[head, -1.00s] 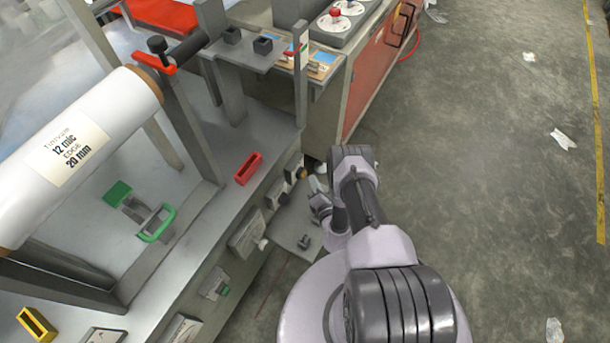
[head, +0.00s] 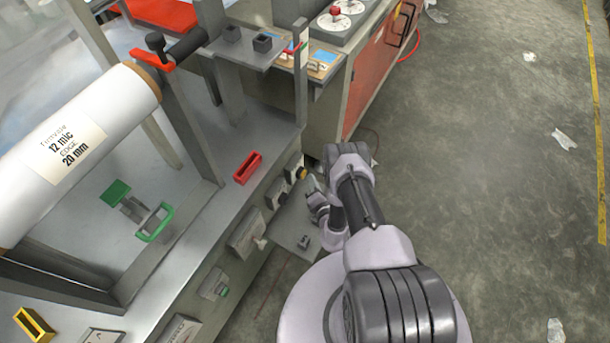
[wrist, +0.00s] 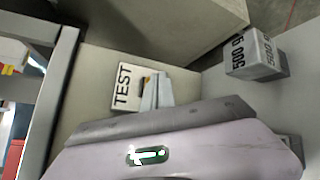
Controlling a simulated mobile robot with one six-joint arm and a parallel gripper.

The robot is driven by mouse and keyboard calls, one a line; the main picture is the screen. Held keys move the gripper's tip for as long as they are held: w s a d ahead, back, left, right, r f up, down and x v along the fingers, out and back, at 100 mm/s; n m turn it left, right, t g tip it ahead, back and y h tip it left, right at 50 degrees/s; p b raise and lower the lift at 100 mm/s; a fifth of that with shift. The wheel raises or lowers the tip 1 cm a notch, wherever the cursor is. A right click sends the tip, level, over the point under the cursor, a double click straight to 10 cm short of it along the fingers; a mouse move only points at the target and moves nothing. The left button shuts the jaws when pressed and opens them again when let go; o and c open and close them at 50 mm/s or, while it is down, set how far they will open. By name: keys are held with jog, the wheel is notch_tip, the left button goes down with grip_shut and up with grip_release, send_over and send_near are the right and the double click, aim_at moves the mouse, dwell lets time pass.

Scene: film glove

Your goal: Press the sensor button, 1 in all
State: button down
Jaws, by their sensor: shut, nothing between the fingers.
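A pale plate marked TEST (wrist: 126,92) shows in the wrist view, with a small orange and dark part (wrist: 146,82) at its right side. I take this part to be the sensor button; it is partly hidden by my fingers. My gripper (wrist: 157,88) is shut and empty, its fingers overlapping the plate's right edge in the picture. I cannot tell whether they touch the button. In the head view a small box with a yellow knob (head: 301,172) sits on the bench's front face, and my gripper (head: 313,184) is close beside it at the right.
A grey 500 g weight (wrist: 256,56) stands at the right in the wrist view. The head view shows a red holder (head: 248,168), a green-handled part (head: 153,224) and a large film roll (head: 75,150) on the bench. Open floor (head: 490,170) lies to the right.

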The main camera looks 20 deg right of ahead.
jog(key=shift+w+a+b, duration=0.3)
jog(key=shift+w+b, duration=0.05)
dwell(0.5)
dwell(0.3)
jog(key=shift+s+d, duration=0.55)
jog(key=shift+s, duration=0.15)
jog(key=s+d, duration=0.1)
jog(key=s, duration=0.1)
jog(key=s+d+p, duration=0.1)
jog(key=s+d, duration=0.1)
dwell(0.8)
